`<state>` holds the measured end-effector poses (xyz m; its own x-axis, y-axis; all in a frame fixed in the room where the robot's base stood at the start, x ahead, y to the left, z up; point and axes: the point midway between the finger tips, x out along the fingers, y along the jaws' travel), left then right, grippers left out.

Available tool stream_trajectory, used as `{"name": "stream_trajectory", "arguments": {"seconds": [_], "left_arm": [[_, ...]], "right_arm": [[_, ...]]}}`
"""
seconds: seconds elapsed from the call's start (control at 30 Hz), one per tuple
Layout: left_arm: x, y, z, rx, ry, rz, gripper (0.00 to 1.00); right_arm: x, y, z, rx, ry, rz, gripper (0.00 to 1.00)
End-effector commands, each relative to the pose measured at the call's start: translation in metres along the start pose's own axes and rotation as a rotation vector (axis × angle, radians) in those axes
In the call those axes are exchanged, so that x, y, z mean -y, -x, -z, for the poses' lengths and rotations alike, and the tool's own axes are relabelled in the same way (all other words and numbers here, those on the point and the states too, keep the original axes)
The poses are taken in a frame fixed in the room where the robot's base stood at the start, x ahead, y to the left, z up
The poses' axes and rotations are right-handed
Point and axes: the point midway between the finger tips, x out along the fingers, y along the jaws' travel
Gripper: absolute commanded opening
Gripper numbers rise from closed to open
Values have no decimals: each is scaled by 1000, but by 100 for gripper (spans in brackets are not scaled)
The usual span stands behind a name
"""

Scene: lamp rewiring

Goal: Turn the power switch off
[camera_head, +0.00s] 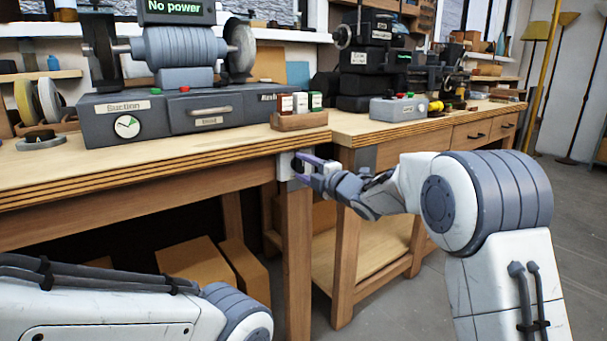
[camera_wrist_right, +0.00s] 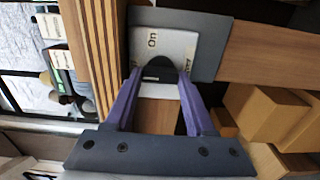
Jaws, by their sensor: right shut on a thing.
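The power switch is a pale plate (camera_wrist_right: 176,42) on a grey mount at the bench's front edge, with a dark rotary knob (camera_wrist_right: 158,70) on it. An "On" label shows on the plate, and another label is partly cut off at its right. My right gripper (camera_head: 303,168) is at the switch, its purple fingers on either side of the knob and shut on it; the fingers also show in the right wrist view (camera_wrist_right: 160,82). The knob's exact setting is hard to read. My left arm shows at the lower left, but its gripper is out of view.
A grey machine (camera_head: 185,115) with a "No power" display (camera_head: 174,8) stands on the wooden bench (camera_head: 190,160). A small wooden tray (camera_head: 300,122) of boxes sits above the switch. Cardboard boxes (camera_head: 203,270) lie under the bench. Open floor is at the right.

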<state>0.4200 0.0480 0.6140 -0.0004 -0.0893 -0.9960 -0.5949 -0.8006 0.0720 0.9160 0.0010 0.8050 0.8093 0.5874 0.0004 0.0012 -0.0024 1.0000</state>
Motion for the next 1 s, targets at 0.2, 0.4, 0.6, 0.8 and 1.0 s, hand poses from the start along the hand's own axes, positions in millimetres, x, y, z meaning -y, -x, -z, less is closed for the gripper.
{"name": "stream_trajectory", "arguments": {"seconds": [0.2, 0.4, 0.6, 0.8, 1.0], "left_arm": [[0, -2, 0, 0, 0, 0, 50], [0, -2, 0, 0, 0, 0, 50], [0, -2, 0, 0, 0, 0, 50], [0, -2, 0, 0, 0, 0, 50], [0, -1, 0, 0, 0, 0, 50]], "right_arm": [[1, 0, 1, -3, 20, 3, 0], [1, 0, 1, -3, 21, 3, 0], [1, 0, 1, -3, 21, 3, 85], [1, 0, 1, -1, 19, 2, 85], [0, 6, 0, 0, 18, 2, 85]]}}
